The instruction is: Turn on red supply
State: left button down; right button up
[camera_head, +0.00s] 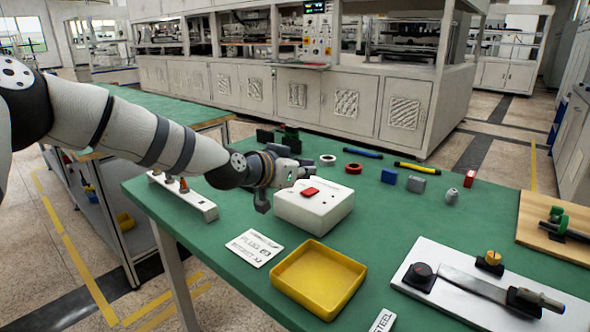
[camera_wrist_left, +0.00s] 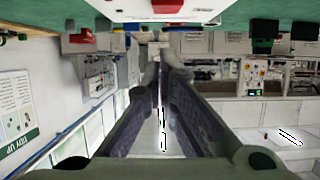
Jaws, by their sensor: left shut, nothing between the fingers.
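A white box (camera_head: 318,212) with a red switch (camera_head: 310,191) on its top stands on the green table. Small dark marks show on its top, too small to read. My left gripper (camera_head: 296,172) is shut and empty just behind the box's back left edge. In the left wrist view, the fingers of my left gripper (camera_wrist_left: 163,52) meet at their tips. The box (camera_wrist_left: 172,17) and a strip of its red part (camera_wrist_left: 167,5) show at the top edge there, cut off. I cannot tell whether the switch is on. My right gripper is not in view.
A power strip (camera_head: 205,208) with plugs lies left of the box. A white card (camera_head: 254,248) and a yellow tray (camera_head: 318,280) lie in front. Tape rolls, markers and small blocks sit behind and right. A white board (camera_head: 440,300) with a metal bar is at front right.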

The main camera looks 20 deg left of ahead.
aim_at(302, 200)
pick_arm(q)
jog(key=shift+s+a+f, duration=0.1)
jog(key=shift+s+f, duration=0.05)
jog(key=shift+f, duration=0.55)
jog(key=shift+s+a+f, duration=0.1)
jog(key=shift+f, duration=0.55)
jog(key=shift+s+f+b, duration=0.25)
jog(key=shift+f+b, duration=0.1)
jog(key=shift+f, duration=0.6)
jog(key=shift+s+a+r, duration=0.1)
jog(key=shift+r, duration=0.15)
jog(key=shift+r+p, duration=0.45)
jog(key=shift+r, duration=0.35)
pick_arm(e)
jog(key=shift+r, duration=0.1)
pick_arm(q)
jog(key=shift+r, duration=0.1)
notch_tip(302, 200, up, 6)
jog(key=p, duration=0.3)
jog(key=s+a+f, duration=0.1)
jog(key=s+a, duration=0.2)
jog(key=s, duration=0.6)
jog(key=shift+s+a+p, duration=0.25)
jog(key=shift+s+p, duration=0.05)
jog(key=shift+p, duration=0.15)
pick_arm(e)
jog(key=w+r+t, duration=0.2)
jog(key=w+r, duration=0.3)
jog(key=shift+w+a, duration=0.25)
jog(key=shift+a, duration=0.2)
